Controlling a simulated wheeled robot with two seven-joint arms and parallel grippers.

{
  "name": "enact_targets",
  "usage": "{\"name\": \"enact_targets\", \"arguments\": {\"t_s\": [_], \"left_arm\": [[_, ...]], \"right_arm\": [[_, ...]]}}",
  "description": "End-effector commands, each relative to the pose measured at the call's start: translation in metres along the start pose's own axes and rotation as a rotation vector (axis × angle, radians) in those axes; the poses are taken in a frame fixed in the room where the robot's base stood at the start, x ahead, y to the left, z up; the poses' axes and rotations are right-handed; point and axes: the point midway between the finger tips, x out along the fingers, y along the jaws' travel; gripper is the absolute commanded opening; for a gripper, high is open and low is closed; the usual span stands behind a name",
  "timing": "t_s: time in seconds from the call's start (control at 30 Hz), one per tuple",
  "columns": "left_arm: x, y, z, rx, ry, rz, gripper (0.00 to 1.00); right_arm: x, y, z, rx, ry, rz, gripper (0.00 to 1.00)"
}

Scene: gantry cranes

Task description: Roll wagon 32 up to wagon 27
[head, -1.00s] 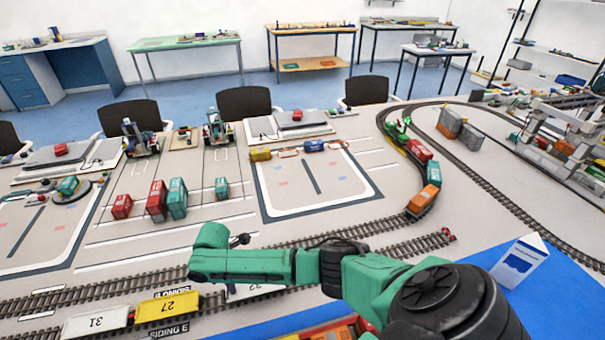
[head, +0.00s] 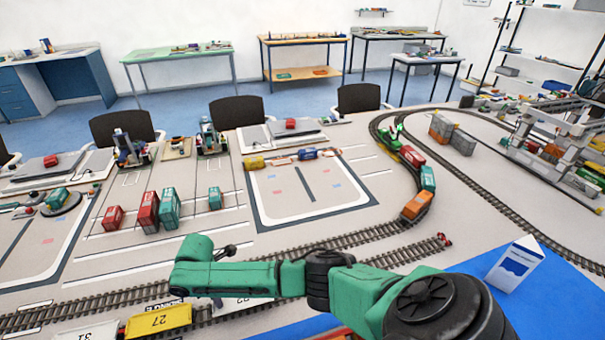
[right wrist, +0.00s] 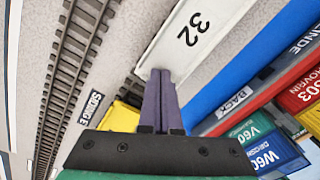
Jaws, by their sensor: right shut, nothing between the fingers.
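Wagon 32 (head: 236,303) is white and stands right of wagon 27 in the head view, largely hidden by my right arm. In the right wrist view, wagon 32 (right wrist: 205,28) runs up from my fingertips, its number readable. My right gripper (right wrist: 160,80) is shut with nothing between its fingers. Its tips are at the near end of wagon 32; I cannot tell whether they touch it. Wagon 27 (head: 160,319) is yellow, at the bottom left of the head view, with a gap to wagon 32. A yellow part (right wrist: 120,117) shows behind the gripper. My left gripper is out of view.
White wagon 31 (head: 88,332) stands left of wagon 27. A track (head: 100,304) runs behind the wagons. Red, green and blue containers (right wrist: 255,130) lie close to the right in the right wrist view. A white three-sided card (head: 515,264) stands on the blue mat.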

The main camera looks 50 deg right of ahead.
Motion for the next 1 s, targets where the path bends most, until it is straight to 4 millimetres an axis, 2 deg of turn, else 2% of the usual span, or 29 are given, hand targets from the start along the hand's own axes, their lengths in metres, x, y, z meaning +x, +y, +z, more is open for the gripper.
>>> {"name": "enact_targets", "arguments": {"t_s": [1.0], "left_arm": [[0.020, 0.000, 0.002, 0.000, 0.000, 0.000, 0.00]], "right_arm": [[0.001, 0.016, -0.027, 0.000, 0.001, 0.001, 0.00]]}}
